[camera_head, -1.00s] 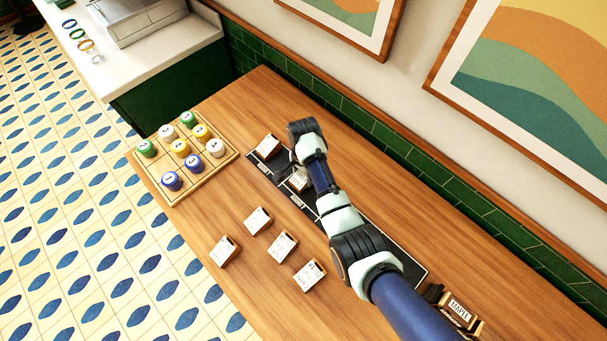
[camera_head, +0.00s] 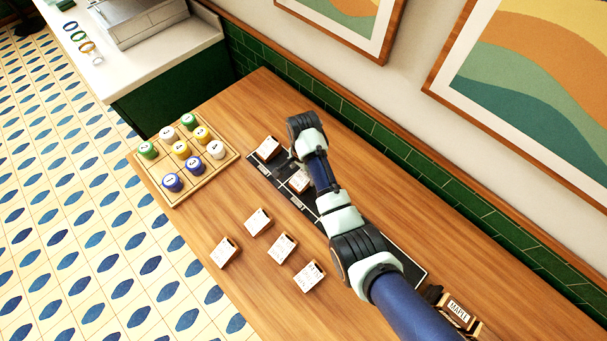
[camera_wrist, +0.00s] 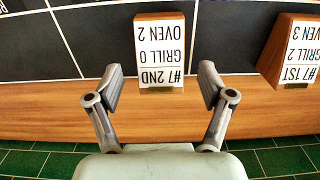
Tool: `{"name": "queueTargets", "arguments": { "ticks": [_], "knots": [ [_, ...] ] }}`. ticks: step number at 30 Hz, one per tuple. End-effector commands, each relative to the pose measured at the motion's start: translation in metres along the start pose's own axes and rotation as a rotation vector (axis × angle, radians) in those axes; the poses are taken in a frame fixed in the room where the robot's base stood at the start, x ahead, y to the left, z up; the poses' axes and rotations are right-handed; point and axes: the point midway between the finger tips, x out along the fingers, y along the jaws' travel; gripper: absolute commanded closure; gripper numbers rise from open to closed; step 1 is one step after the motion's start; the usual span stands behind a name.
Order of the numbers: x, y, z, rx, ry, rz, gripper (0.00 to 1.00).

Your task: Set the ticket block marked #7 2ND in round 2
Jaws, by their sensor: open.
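The ticket block marked #7 2ND (camera_wrist: 160,45), wood with a white printed face, stands on the dark board (camera_wrist: 100,22) near its edge in the wrist view. In the head view this block (camera_head: 299,183) is partly hidden by my arm. My gripper (camera_wrist: 160,70) is open, its fingertips apart on either side of the block's near end, with gaps visible. In the head view my gripper (camera_head: 297,162) is at the wall side of the block. The block marked #7 1ST (camera_wrist: 296,52) stands to the right; it appears to be the upper-left block (camera_head: 267,149) in the head view.
Several other ticket blocks (camera_head: 257,221) lie on the bare wood in front of the board. A wooden tray (camera_head: 206,185) of numbered coloured pieces is at the left. A MAPLE sign (camera_head: 458,309) is at the lower right. A green tiled wall (camera_head: 400,143) runs behind the counter.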

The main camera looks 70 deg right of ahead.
Motion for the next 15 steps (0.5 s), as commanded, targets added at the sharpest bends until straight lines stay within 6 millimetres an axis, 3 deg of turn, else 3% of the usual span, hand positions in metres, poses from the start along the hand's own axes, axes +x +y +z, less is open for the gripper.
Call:
{"name": "queueTargets", "arguments": {
  "ticks": [1,7,15],
  "knots": [
    [-0.017,-0.001,-0.001,0.000,0.002,-0.005,0.19],
    [-0.065,-0.001,-0.001,0.000,0.002,-0.004,0.19],
    [-0.091,0.000,0.000,0.000,0.000,0.000,0.19]
  ]
}}
